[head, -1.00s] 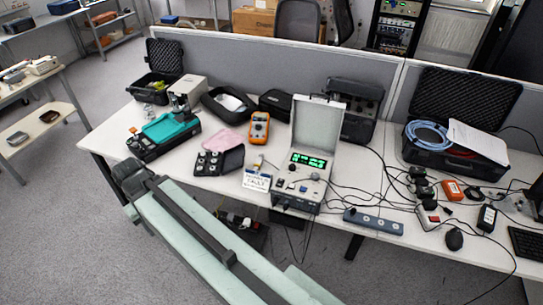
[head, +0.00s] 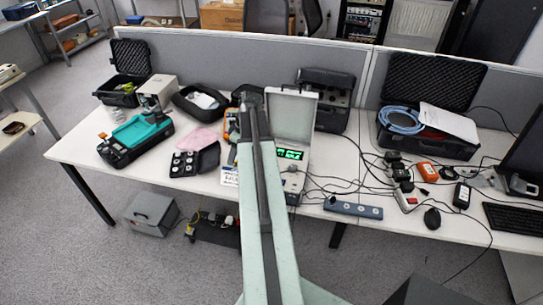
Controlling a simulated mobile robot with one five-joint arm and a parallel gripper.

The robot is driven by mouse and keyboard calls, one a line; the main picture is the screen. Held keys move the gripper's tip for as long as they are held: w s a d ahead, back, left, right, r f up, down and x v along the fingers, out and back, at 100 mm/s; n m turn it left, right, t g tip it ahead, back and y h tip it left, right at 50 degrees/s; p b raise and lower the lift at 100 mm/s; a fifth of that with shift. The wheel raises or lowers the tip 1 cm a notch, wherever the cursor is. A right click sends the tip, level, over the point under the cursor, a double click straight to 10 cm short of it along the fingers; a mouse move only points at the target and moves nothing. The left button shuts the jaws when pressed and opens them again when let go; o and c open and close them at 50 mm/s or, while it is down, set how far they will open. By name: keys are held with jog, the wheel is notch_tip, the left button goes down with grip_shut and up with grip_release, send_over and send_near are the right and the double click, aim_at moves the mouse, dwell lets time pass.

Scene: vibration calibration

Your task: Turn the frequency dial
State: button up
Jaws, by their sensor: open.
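The calibration unit (head: 292,178) sits on the desk with its grey-white lid (head: 293,115) raised. Its green lit display (head: 289,154) shows just right of my arm. Part of its control panel is visible below the display, but the left side is hidden by my arm. I cannot make out which knob is the frequency dial. My gripper (head: 248,97) is at the far, dark end of my arm, in line with the left edge of the lid. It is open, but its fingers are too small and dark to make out. I see no contact with the unit.
An orange multimeter (head: 232,126) is mostly hidden behind my arm. A power strip (head: 354,208) and cables lie to the right. A teal device (head: 139,133) and black tray (head: 195,161) stand left. A grey box (head: 151,213) sits on the floor below.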

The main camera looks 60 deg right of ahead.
jog(key=s+d+t, duration=0.2)
jog(key=s+d, duration=0.9)
jog(key=d, duration=0.2)
jog(key=shift+n, duration=0.4)
jog(key=b+x, duration=0.7)
jog(key=shift+s+f+b, duration=0.1)
jog(key=shift+f+b, duration=0.2)
jog(key=shift+f, duration=0.05)
jog(key=shift+r, duration=0.1)
